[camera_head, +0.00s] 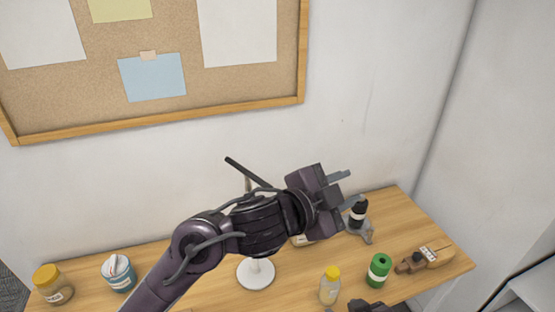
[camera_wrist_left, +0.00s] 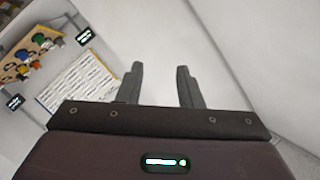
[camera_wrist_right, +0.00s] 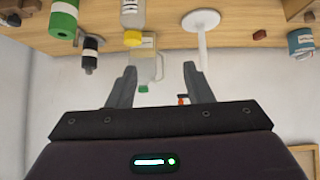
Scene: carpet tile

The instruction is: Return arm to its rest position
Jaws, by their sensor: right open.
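My left arm reaches in from the lower left in the head view, across the table's middle. My left gripper (camera_head: 349,188) is raised in front of the wall and points right. Its fingers stand apart with nothing between them, as the left wrist view (camera_wrist_left: 160,68) also shows. My right gripper (camera_wrist_right: 160,70) is open and empty in the right wrist view, with its fingers towards the table items. In the head view only a dark part at the bottom edge, likely my right arm, shows; its fingers are hidden there.
On the wooden table (camera_head: 215,290) stand a yellow-lidded jar (camera_head: 55,288), a blue tin (camera_head: 118,274), a white round stand (camera_head: 256,274), a yellow-capped bottle (camera_head: 330,288), a green can (camera_head: 378,270), a black bottle (camera_head: 357,213) and a wooden block (camera_head: 428,258). A corkboard (camera_head: 215,85) hangs behind.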

